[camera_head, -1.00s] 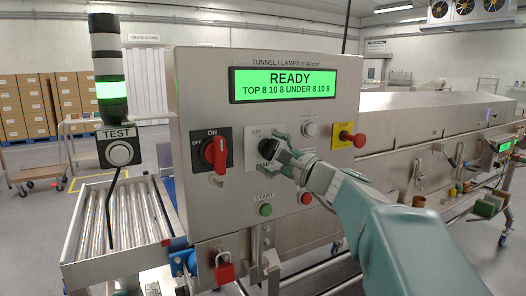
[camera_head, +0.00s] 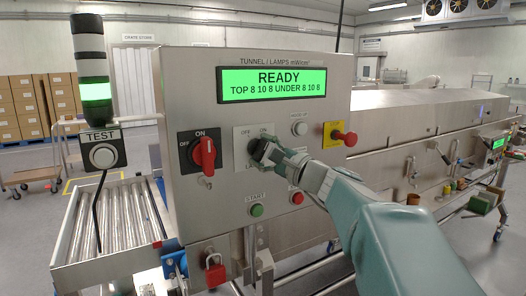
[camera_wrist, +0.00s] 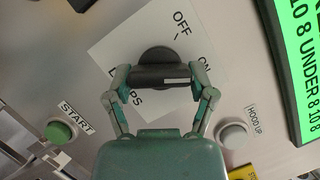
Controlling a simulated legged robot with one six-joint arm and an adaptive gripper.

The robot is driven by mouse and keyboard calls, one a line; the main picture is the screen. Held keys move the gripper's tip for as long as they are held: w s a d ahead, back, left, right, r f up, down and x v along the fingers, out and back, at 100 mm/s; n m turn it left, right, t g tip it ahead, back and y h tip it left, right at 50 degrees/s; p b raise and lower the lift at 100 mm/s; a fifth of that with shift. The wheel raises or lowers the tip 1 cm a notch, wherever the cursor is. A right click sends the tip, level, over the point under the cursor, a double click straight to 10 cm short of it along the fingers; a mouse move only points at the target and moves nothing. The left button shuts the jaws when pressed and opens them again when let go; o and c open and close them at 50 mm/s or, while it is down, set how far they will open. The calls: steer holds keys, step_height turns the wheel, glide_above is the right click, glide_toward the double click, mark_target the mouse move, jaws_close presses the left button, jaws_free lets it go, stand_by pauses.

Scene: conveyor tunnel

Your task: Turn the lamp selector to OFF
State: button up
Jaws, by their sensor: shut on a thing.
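The lamp selector is a black knob (camera_wrist: 158,56) on a white plate (camera_wrist: 110,45) marked OFF, ON and LAMPS. In the wrist view my gripper (camera_wrist: 160,78) has a finger at each end of the knob's bar and is shut on it. A white pointer mark on the bar lies toward the right end, on the side of the ON label and away from the OFF tick. In the head view the plate (camera_head: 241,142) is on the panel front, and my gripper (camera_head: 266,152) covers much of the knob and the LAMPS label.
A red rotary switch (camera_head: 205,154) is left of the plate. A green START button (camera_head: 257,210), a red button (camera_head: 297,198), a HOOD UP button (camera_head: 299,129) and a red mushroom button (camera_head: 345,138) sit close by. The display (camera_head: 272,84) reads READY.

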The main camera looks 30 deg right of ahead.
steer(key=shift+a+r+n, duration=0.15)
steer(key=shift+a+n, duration=0.05)
steer(key=shift+n, duration=0.3)
steer(key=n+g, duration=0.2)
steer(key=n, duration=0.3)
steer(key=shift+n, duration=0.3)
steer(key=n+g, duration=0.1)
steer(key=n, duration=0.1)
steer(key=n+h, duration=0.1)
steer(key=shift+f+n+g, duration=0.2)
steer(key=shift+n+g, duration=0.2)
steer(key=shift+n+h, duration=0.3)
steer(key=shift+n, duration=0.1)
steer(key=shift+f+g, duration=0.15)
steer(key=shift+g, duration=0.15)
steer(key=o, duration=1.1)
steer(key=shift+r, duration=0.2)
